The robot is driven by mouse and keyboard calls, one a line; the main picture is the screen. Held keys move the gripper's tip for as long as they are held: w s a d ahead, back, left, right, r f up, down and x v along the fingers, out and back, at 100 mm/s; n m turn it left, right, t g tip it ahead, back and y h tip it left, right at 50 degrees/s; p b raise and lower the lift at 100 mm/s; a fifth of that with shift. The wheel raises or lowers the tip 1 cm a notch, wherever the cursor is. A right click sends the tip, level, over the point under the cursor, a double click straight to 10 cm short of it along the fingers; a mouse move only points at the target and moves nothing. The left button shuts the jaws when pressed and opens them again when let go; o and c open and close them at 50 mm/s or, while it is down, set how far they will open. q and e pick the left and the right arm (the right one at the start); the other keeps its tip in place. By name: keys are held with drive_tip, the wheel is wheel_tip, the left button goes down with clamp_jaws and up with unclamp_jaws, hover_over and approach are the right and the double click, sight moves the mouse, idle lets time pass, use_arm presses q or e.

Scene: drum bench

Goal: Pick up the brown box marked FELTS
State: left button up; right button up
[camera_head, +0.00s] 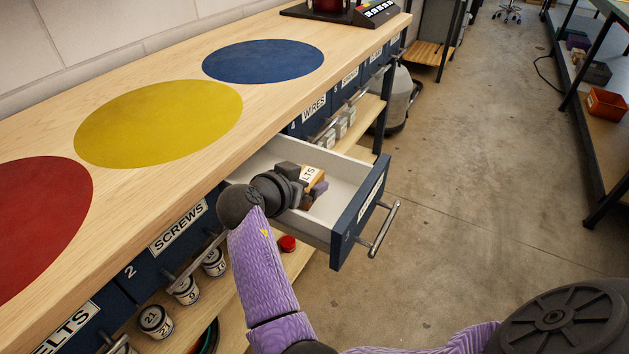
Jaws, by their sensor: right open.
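A brown box (313,175) with a white label, of which "LTS" can be read, sits inside an open drawer in the bench. My right gripper (300,182) reaches into the drawer from its left side, open, with its dark fingers right at the box. The fingers and wrist hide the box's left part, and I cannot tell whether they touch it. The drawer (346,222) has white inner walls and a dark blue front with a metal bar handle. A small purple thing (319,190) shows beside the box. My left gripper is out of view.
The wooden bench top (155,88) has red, yellow and blue discs. A closed drawer marked SCREWS (178,228) lies left of the open one. Labelled cans (155,320) and a red object (287,243) are on the shelf below.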

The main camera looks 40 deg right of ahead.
drive_tip(key=c, duration=1.3)
drive_tip(key=shift+r, duration=0.15)
